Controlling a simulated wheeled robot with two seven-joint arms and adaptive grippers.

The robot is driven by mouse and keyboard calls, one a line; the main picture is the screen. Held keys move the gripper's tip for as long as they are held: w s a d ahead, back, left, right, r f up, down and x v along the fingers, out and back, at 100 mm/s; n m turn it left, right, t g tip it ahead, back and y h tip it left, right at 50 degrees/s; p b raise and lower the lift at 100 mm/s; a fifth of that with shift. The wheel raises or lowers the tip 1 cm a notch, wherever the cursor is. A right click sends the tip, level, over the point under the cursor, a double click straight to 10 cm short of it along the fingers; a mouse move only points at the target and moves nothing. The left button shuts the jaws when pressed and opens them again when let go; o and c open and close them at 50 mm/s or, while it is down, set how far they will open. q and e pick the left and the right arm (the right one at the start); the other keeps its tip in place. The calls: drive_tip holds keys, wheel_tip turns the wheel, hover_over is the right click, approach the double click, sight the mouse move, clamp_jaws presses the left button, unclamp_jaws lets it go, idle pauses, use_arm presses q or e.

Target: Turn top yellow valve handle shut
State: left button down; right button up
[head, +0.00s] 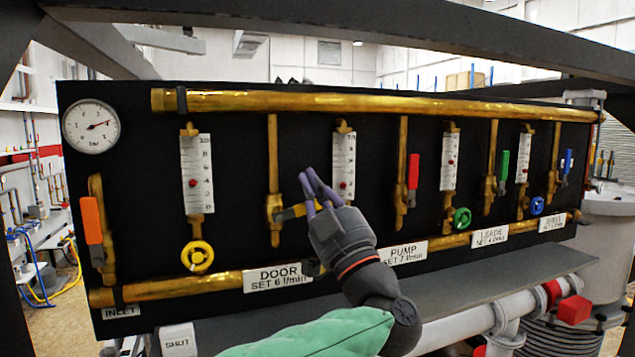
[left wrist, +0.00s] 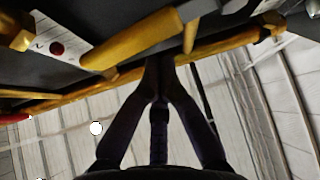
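The top yellow valve handle (head: 295,212) is on the vertical brass pipe above the DOOR label. It lies about level, across the pipe, pointing right. My left gripper (head: 311,184) is at its right end and hides part of it. The two fingers are together, tips pointing up, with nothing visible clamped between them. In the left wrist view, the fingers (left wrist: 160,68) also meet at their tips, just below a thick yellow bar (left wrist: 132,44) that looks like the handle. Whether the tips touch it is unclear. My right gripper is not in view.
A yellow round knob (head: 197,256) sits lower left. Red (head: 413,171), green (head: 505,165) and orange (head: 91,219) levers stand upright along their pipes. A pressure gauge (head: 91,127) is at upper left. A green padded shape (head: 310,335) and a SHUT tag (head: 179,341) are at the bottom.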

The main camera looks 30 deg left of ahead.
sight(319, 208)
use_arm(q)
drive_tip(key=shift+w+d+f, duration=0.1)
drive_tip(key=shift+f, duration=0.5)
drive_tip(key=shift+w+d+f, duration=0.1)
drive_tip(key=shift+f, duration=0.45)
drive_tip(key=shift+a, duration=0.1)
drive_tip(key=m+t, duration=0.1)
drive_tip(key=f+m+t+h, duration=0.1)
drive_tip(key=m, duration=0.1)
drive_tip(key=shift+w+b, duration=0.15)
drive_tip(key=shift+b, duration=0.25)
drive_tip(key=m+t+h, duration=0.1)
drive_tip(key=m+t, duration=0.1)
drive_tip(key=m, duration=0.1)
drive_tip(key=shift+w+d+f+h, duration=0.1)
drive_tip(key=shift+d+f+h, duration=0.1)
drive_tip(key=shift+f+h, duration=0.2)
drive_tip(key=shift+d, duration=0.1)
drive_tip(key=shift+r, duration=0.1)
